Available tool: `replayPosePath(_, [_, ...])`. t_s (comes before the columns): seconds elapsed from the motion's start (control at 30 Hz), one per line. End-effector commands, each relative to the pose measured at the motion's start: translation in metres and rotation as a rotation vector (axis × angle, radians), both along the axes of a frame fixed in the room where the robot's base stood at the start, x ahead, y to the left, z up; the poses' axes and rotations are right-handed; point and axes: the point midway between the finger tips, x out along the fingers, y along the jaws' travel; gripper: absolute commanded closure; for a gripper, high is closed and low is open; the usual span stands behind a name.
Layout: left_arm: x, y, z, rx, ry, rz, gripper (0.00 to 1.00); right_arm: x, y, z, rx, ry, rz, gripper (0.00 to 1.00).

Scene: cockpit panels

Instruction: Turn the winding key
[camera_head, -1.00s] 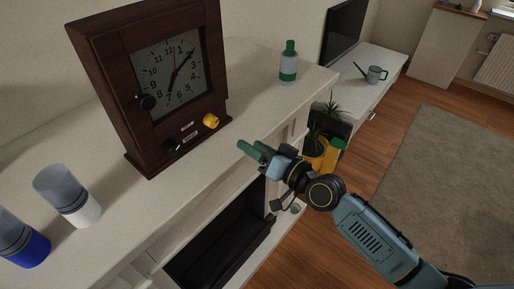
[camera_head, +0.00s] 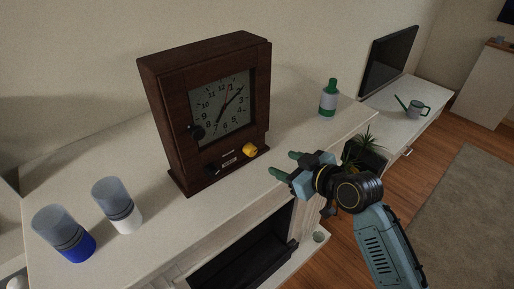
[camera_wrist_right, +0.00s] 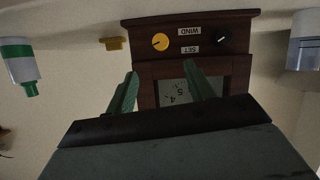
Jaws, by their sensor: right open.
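A dark wooden clock (camera_head: 180,110) stands upright on the white mantel, its dial facing me. A yellow knob (camera_head: 250,149) sits low on its front; the right wrist view shows it (camera_wrist_right: 160,41) beside the WIND label (camera_wrist_right: 190,31), upside down. A second yellow piece (camera_wrist_right: 113,43) shows beside the clock's edge there; I cannot tell whether it is attached. My left gripper is out of view.
A green-and-grey bottle (camera_head: 328,98) stands on the mantel right of the clock. A plant (camera_head: 360,145) is behind my right arm. The mantel (camera_head: 170,230) in front of the clock is clear.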

Motion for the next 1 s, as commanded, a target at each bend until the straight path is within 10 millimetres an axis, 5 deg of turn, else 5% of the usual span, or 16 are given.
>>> replayPosePath(0.7, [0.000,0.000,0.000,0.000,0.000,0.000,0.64,0.080,0.057,-0.041,-0.004,0.003,0.002,0.47])
replayPosePath(1.0, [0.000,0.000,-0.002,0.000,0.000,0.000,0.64,0.099,0.069,-0.050,-0.005,0.002,0.001,0.47])
